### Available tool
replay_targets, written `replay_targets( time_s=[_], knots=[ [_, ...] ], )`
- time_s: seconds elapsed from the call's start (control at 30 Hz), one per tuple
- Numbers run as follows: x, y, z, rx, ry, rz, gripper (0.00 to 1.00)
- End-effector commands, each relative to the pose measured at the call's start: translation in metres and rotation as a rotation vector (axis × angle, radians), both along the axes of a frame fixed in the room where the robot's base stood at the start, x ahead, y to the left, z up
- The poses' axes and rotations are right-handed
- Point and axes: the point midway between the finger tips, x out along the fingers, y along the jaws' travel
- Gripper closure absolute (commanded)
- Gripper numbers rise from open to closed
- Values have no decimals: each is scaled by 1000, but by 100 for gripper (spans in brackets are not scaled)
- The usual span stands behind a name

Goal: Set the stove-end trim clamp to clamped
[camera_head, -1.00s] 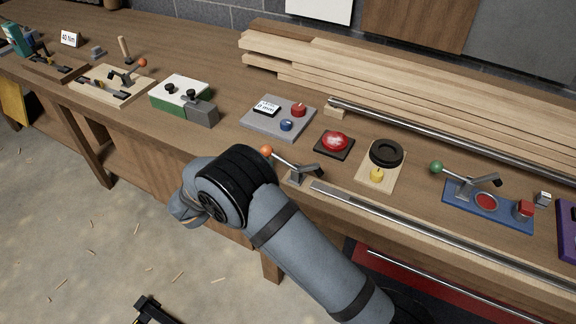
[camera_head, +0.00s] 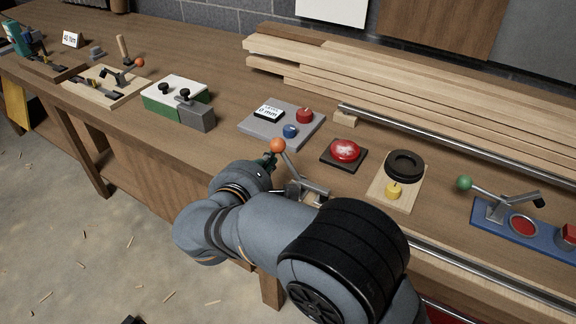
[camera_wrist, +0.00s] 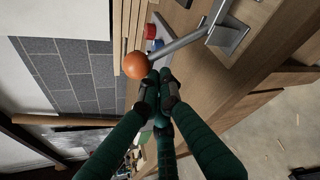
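A toggle clamp (camera_head: 304,189) with an orange ball on its lever stands at the bench's front edge. Its lever slopes up to the left, to the ball (camera_head: 277,146). In the wrist view the ball (camera_wrist: 136,65) and the grey lever (camera_wrist: 180,46) are just beyond my fingertips. My gripper (camera_head: 269,160) is beside the ball in the head view, largely hidden by my arm. In the wrist view my gripper (camera_wrist: 160,86) has its dark green fingers drawn together at the tips, with nothing visible between them. Contact with the ball or lever cannot be told. My arm hides part of the clamp base.
A green-ball clamp (camera_head: 497,208) sits on a blue plate to the right. A red button (camera_head: 345,151), a grey panel (camera_head: 265,131) and a wooden board with a black ring (camera_head: 404,165) are close by. Planks and a metal rail lie behind.

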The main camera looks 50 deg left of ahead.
Motion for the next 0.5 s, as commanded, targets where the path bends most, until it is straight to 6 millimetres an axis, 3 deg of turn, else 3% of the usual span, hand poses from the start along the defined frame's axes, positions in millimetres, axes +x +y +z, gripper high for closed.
replay_targets(
  time_s=[0.5],
  knots=[
    [-7, 2, 2, 18, 5, 11, 100]
  ],
)
